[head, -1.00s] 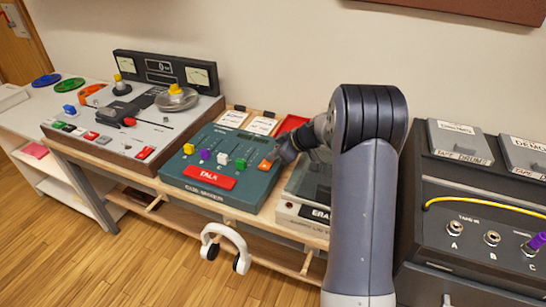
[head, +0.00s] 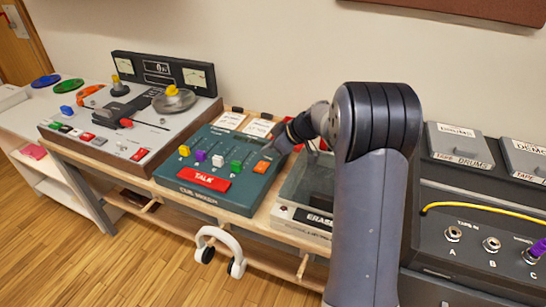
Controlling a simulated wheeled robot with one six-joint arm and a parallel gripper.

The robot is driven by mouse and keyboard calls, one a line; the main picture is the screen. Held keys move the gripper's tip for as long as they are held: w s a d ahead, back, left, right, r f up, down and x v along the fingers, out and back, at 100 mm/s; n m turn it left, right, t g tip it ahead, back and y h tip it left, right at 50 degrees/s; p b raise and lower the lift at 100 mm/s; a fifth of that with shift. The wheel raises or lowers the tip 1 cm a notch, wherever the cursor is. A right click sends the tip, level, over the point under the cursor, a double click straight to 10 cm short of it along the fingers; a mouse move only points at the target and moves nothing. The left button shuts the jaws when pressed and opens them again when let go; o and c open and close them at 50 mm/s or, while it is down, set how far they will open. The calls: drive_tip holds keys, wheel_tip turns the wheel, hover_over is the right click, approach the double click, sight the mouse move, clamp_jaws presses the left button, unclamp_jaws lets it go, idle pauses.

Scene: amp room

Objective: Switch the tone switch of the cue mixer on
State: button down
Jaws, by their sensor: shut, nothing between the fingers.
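The cue mixer (head: 196,196) is a teal box with a sloped top on the wooden bench. It carries a red TALK bar (head: 205,180) and a row of yellow, purple, white and green fader caps. An orange cap (head: 262,167) sits at the right end of the row. I cannot read which control is labelled tone. My gripper (head: 278,143) is at the mixer's upper right corner, just above and behind the orange cap.
A tape machine (head: 130,135) with reels and meters stands left of the mixer. White headphones (head: 217,240) hang at the bench front. A dark patch panel (head: 480,205) with a yellow cable is at right.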

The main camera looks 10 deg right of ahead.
drive_tip(key=v, duration=0.9)
drive_tip(key=shift+w+d+r, duration=0.25)
drive_tip(key=shift+w+d, duration=0.05)
drive_tip(key=shift+d, duration=0.15)
